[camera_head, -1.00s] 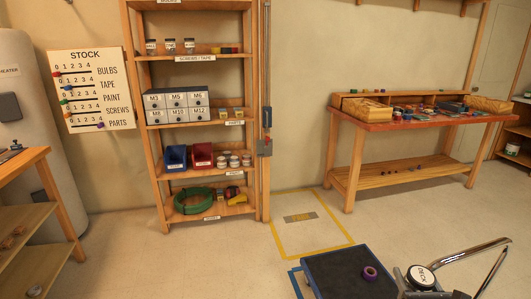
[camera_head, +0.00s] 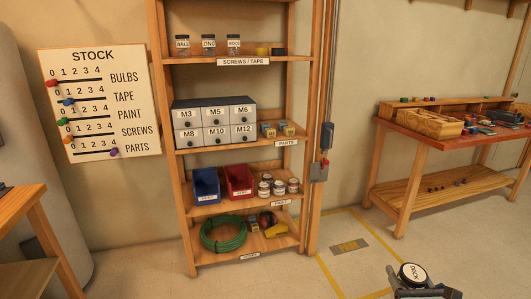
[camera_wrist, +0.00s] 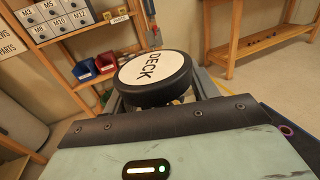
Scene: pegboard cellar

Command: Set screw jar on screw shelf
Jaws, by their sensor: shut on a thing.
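The screw jar (camera_head: 412,274) shows a round white lid marked DECK with a black rim. In the wrist view the jar (camera_wrist: 153,75) fills the upper middle, lid toward the camera; its body is mostly hidden. My gripper (camera_head: 424,285) is shut on it at the lower right of the head view, away from the shelving. The screw shelf (camera_head: 285,59), labelled SCREWS / TAPE, is the upper shelf of the wooden rack. Jars marked WALL (camera_head: 182,46), ZINC (camera_head: 208,45) and WOOD (camera_head: 233,45) stand on it, with yellow and dark pieces (camera_head: 270,51) to their right.
Lower shelves hold a drawer cabinet (camera_head: 215,122), blue (camera_head: 206,184) and red (camera_head: 238,180) bins, paint tins and a green hose (camera_head: 223,234). A stock board (camera_head: 100,103) hangs left. A workbench (camera_head: 450,141) stands right. Floor before the rack looks clear.

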